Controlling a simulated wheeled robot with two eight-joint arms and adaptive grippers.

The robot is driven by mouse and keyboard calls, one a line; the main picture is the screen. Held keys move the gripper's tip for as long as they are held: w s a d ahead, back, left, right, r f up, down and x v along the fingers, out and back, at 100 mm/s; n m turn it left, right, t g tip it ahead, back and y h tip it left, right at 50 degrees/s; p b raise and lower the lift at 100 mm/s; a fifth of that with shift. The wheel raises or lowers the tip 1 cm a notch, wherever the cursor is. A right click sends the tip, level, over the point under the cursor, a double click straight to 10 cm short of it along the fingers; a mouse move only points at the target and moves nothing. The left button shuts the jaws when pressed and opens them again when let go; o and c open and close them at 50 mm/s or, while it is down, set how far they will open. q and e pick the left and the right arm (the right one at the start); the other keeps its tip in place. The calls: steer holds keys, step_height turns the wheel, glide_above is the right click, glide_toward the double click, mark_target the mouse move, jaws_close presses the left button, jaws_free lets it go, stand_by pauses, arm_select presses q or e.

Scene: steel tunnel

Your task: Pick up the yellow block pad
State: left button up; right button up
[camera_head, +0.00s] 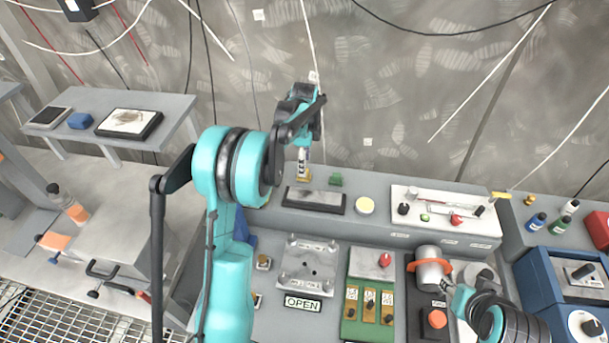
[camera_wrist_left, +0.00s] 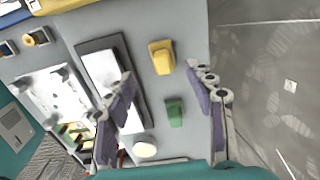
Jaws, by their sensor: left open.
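The yellow block pad (camera_wrist_left: 161,57) lies on the grey bench top in the left wrist view, between and slightly beyond my left fingertips. In the head view a small part of the yellow block pad (camera_head: 304,178) shows just below my left gripper (camera_head: 303,160). My left gripper (camera_wrist_left: 166,78) is open and empty, its two fingers spread on either side of the pad's line, apart from it. My right gripper (camera_head: 450,287) is at the lower right beside a metal cylinder with an orange collar; its jaw state is unclear.
A green block (camera_wrist_left: 174,112) lies close to the yellow pad. A black-framed plate (camera_head: 315,200) and a pale round disc (camera_head: 365,206) are nearby. A white tray of small parts (camera_head: 445,212) stands to the right. The wall rises behind the bench.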

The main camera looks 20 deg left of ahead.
arm_select(q)
steer(key=f, duration=0.1)
steer(key=f+b, duration=0.1)
steer(key=f, duration=0.3)
steer(key=shift+w+a+f, duration=0.1)
steer(key=shift+w+a, duration=0.1)
steer(key=shift+w, duration=0.05)
steer(key=c, duration=1.1)
step_height(320, 180, up, 5)
steer(key=shift+f+p, duration=0.15)
steer(key=shift+p, duration=0.4)
steer(key=d+r, duration=0.2)
steer(key=d, duration=0.2)
steer(key=s+d+r+p, duration=0.1)
steer(key=d+r, duration=0.1)
steer(key=d, duration=0.1)
steer(key=s+d+r+p, duration=0.1)
steer(key=d+r, duration=0.1)
steer(key=d, duration=0.2)
steer(key=shift+d+r, duration=0.25)
steer(key=shift+d, duration=0.05)
